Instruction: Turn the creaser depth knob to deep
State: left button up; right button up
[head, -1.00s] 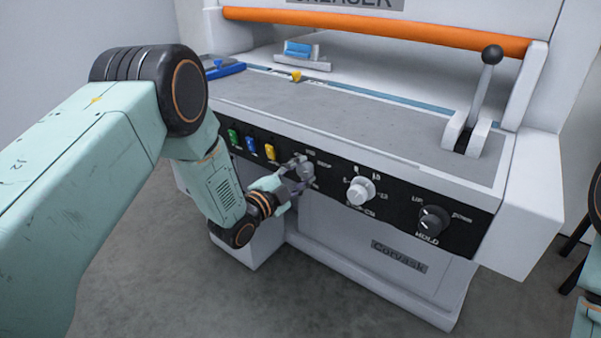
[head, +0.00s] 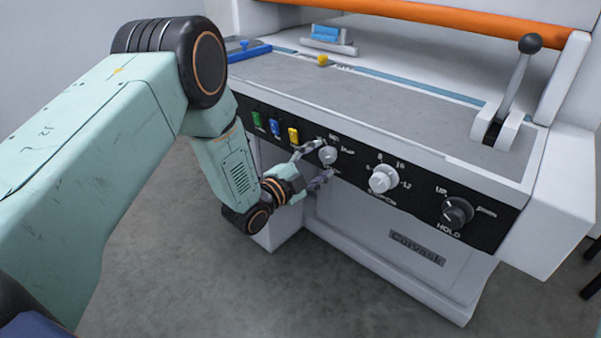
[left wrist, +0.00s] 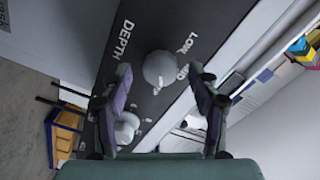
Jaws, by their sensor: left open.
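The depth knob (head: 328,155) is a round grey knob on the black front panel of the creaser. In the left wrist view the depth knob (left wrist: 160,68) sits between the printed words DEPTH, LOW and MID. A small light mark shows near its lower edge there; I cannot tell its setting for sure. My left gripper (head: 321,163) is at the knob, one finger above it and one below. In the left wrist view the left gripper (left wrist: 160,78) is open, its fingertips on either side of the knob with gaps visible. The deep label is hidden. My right gripper is out of view.
To the right on the panel are a white numbered knob (head: 383,179) and a black UP/HOLD knob (head: 457,212). Green, blue and yellow switches (head: 293,136) are to the left. A black-ball lever (head: 512,85) stands on top. Open floor lies in front.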

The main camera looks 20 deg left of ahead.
pick_arm(q)
jog(key=v, duration=1)
jog(key=shift+r, duration=0.1)
jog(key=s+f+n+g+y, duration=0.4)
jog(key=s+f+n+g, duration=0.4)
jog(key=s+f+n, duration=0.55)
jog(key=s+f+n+g+y, duration=0.1)
jog(key=s+f+g, duration=0.3)
jog(key=s, duration=0.7)
jog(key=s+f+n+g+y, duration=0.1)
jog(key=s+f+g, duration=0.3)
jog(key=s, duration=0.8)
jog(key=shift+s+d+f+n+g, duration=0.15)
jog(key=shift+d+n+g, duration=0.2)
jog(key=shift+n+g, duration=0.15)
